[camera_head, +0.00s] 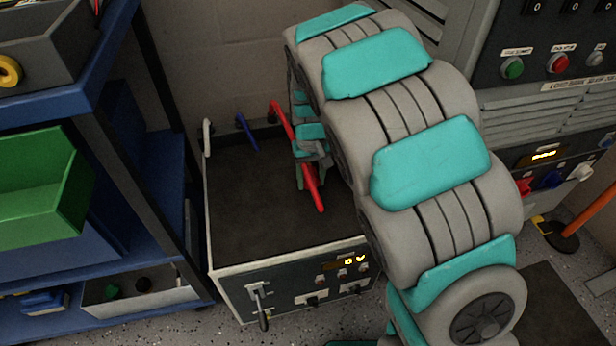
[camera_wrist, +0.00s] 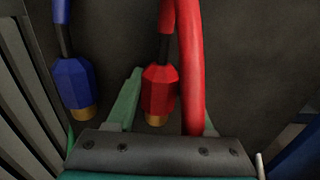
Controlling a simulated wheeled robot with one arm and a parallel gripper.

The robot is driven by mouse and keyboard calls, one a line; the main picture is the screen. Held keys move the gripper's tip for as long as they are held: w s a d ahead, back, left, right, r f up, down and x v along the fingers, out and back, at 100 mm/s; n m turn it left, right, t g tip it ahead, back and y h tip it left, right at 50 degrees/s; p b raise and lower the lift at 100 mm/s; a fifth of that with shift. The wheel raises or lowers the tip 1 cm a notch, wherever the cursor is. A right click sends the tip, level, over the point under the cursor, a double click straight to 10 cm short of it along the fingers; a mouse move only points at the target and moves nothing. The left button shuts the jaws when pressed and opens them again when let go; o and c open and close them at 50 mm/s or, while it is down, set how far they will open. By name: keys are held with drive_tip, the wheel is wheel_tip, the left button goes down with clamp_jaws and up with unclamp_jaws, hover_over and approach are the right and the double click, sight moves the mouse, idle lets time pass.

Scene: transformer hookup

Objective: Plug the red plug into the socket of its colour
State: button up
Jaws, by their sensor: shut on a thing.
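My gripper (camera_head: 305,172) is shut on the red plug, above the dark top of the transformer box (camera_head: 245,225). In the wrist view the red plug (camera_wrist: 160,90) has a faceted body and a brass tip, and lies between the green fingers. A thick red cable (camera_wrist: 190,60) runs beside it, partly covering the right finger. The head view shows red parts on both sides of my gripper. Red (camera_head: 525,187), blue (camera_head: 548,180) and white (camera_head: 580,172) connectors line the right cabinet's front; I cannot tell whether they are sockets.
A blue plug (camera_wrist: 72,88) hangs left of the red one, its brass tip free. A white lead (camera_head: 207,137) stands at the box's back left corner. A blue shelf (camera_head: 110,185) with a green bin (camera_head: 40,185) is at left. An orange pole (camera_head: 590,212) is at right.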

sight(311, 176)
drive_tip(key=c, duration=0.3)
drive_tip(key=shift+r+p, duration=0.75)
drive_tip(key=shift+r, duration=2.25)
